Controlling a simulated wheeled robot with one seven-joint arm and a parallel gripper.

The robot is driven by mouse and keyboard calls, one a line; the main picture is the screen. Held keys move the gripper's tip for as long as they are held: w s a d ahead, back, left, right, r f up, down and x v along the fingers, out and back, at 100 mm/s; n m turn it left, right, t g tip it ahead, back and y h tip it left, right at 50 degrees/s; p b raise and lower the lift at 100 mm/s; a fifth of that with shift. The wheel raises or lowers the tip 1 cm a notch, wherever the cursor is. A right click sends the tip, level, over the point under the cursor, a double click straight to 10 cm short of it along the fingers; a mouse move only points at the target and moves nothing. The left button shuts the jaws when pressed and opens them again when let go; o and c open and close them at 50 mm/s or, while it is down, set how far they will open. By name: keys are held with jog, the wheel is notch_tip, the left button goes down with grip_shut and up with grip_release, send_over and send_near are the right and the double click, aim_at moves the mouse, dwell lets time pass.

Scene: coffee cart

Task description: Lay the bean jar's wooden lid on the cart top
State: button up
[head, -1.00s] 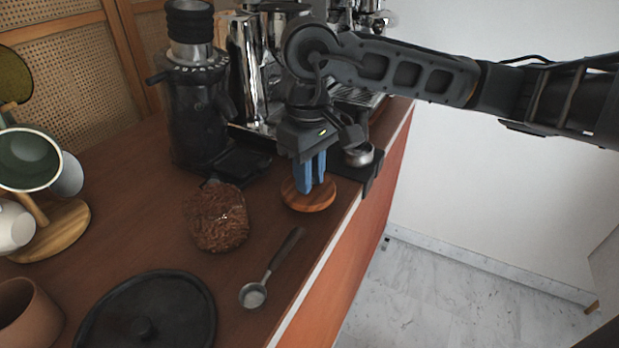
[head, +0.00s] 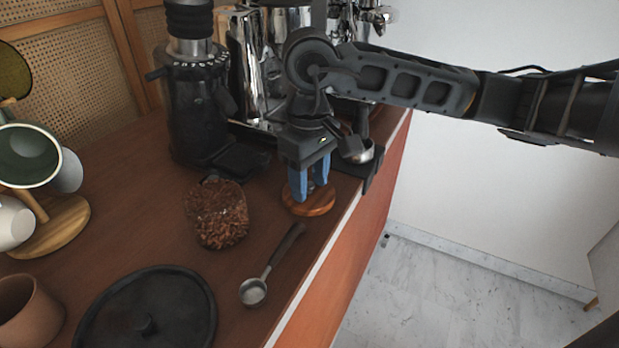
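The round wooden lid (head: 318,208) lies flat on the cart top (head: 130,205), close to the cart's right edge. My gripper (head: 311,188) points down over the lid, its two blue fingers spread with a gap between them. The fingertips are at or just above the lid's upper face; I cannot tell if they touch it. The fingers hide part of the lid. The glass bean jar (head: 217,215), full of brown beans, stands to the left of the lid, with no lid on it.
A metal scoop (head: 255,290) with a dark handle lies in front of the lid. A black round lid-like disc (head: 170,310) is at the front. A grinder (head: 197,110), espresso machine (head: 262,60) and portafilter (head: 360,150) stand behind. A mug tree (head: 60,225) is at left.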

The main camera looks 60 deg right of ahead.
aim_at(309, 185)
jog(key=shift+r, duration=0.1)
jog(key=shift+r+p, duration=0.15)
jog(key=shift+p, duration=0.25)
notch_tip(309, 185, up, 12)
jog(key=b, duration=0.1)
